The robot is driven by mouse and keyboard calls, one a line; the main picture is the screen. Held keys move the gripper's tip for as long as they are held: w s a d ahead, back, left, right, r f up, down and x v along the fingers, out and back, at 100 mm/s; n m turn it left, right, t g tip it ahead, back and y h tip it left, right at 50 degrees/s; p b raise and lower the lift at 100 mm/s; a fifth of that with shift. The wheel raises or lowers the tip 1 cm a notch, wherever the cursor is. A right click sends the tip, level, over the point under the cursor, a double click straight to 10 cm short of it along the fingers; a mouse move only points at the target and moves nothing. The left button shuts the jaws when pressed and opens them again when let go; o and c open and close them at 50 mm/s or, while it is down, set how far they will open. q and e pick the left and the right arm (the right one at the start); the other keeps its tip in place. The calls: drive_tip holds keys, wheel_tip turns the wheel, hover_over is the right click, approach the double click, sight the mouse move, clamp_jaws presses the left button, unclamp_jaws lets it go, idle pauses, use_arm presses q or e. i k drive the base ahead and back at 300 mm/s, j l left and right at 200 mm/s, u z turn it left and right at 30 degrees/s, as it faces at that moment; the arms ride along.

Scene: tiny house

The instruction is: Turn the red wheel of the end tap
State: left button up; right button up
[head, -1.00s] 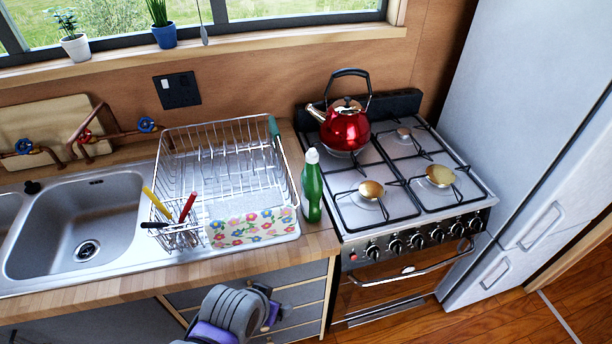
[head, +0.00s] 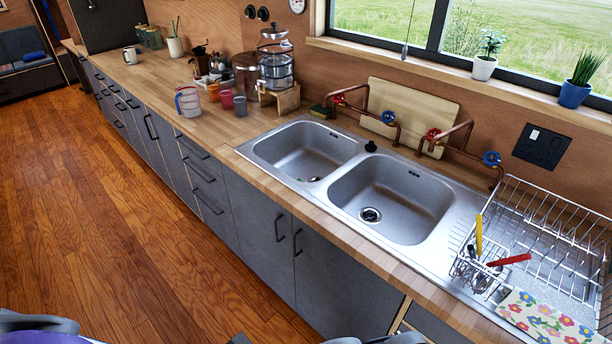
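Two copper-pipe taps stand behind the double sink. The tap at the left has a red wheel (head: 339,98) and a blue wheel (head: 388,116). The tap at the right, by the dish rack, has a red wheel (head: 432,133) and a blue wheel (head: 491,158). Both red wheels are in plain sight, with nothing touching them. Only small grey and purple parts of my arms show at the bottom edge, far from the taps. Neither gripper's fingers can be seen.
The double sink (head: 340,217) lies in front of the taps, and a wooden board (head: 408,97) leans behind them. The dish rack (head: 555,235) stands at the right. A drinks dispenser (head: 277,70) and cups stand at the left. The wooden floor (head: 130,240) is clear.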

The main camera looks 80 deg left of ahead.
sight(339, 101)
drive_tip(key=k+j+u, duration=0.45)
drive_tip(key=j, duration=0.3)
drive_tip(key=k+u, duration=0.1)
drive_tip(key=u, duration=1.6)
drive_tip(key=i+j, duration=0.35)
drive_tip(key=i+j+z, duration=0.1)
drive_tip(key=i+j, duration=0.2)
drive_tip(key=j, duration=0.25)
